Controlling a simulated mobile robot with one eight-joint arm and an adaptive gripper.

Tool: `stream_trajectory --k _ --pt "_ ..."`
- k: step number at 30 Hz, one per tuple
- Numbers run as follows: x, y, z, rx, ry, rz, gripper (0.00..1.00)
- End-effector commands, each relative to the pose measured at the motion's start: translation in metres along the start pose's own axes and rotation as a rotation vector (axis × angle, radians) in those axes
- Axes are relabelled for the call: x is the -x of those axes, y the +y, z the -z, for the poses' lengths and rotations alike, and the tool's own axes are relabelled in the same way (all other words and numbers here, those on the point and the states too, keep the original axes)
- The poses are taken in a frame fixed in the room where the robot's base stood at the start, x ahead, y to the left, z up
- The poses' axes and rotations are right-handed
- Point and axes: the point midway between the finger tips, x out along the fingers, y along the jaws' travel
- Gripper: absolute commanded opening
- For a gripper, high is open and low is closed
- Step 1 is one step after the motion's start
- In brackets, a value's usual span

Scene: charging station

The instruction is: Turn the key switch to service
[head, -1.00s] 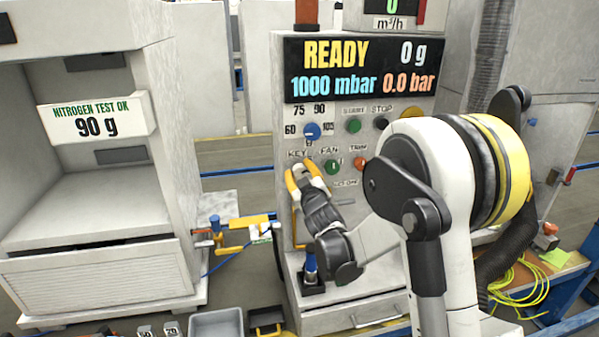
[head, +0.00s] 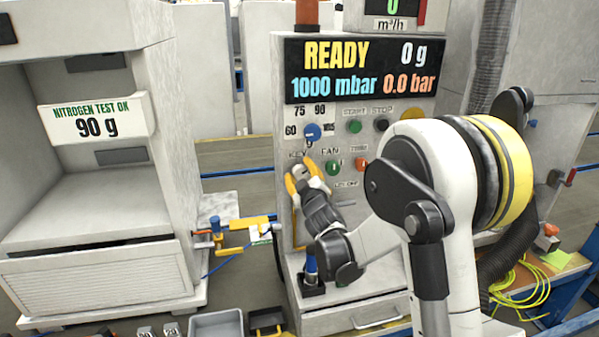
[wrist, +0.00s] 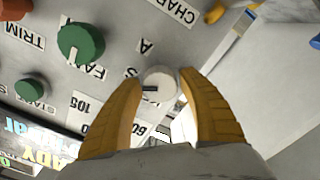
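The key switch (wrist: 160,82) is a small pale round knob with a dark slot, on the grey control panel (wrist: 115,50). It shows in the wrist view between the two yellow fingertips of my gripper (wrist: 160,77). Narrow gaps seem to lie beside the knob, and I cannot see firm contact. In the head view my gripper (head: 301,174) is at the panel just below the KEY label, its fingers apart. The fingers largely hide the switch there.
A blue dial (head: 312,131) is just above. The display (head: 360,70) reads READY, 0 g, 1000 mbar, 0.0 bar. A blue-handled tool (head: 311,266) stands below.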

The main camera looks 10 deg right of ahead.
Motion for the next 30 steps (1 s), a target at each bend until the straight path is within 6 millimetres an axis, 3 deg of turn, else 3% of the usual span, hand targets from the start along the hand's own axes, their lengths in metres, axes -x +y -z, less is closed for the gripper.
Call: stream_trajectory --k 13,24,30 --pt "0.008 0.0 0.0 -0.001 -0.002 0.0 0.61" --pt "0.085 0.0 0.0 -0.001 -0.001 0.0 0.61" --pt "0.114 0.0 0.0 -0.001 -0.001 0.0 0.61"
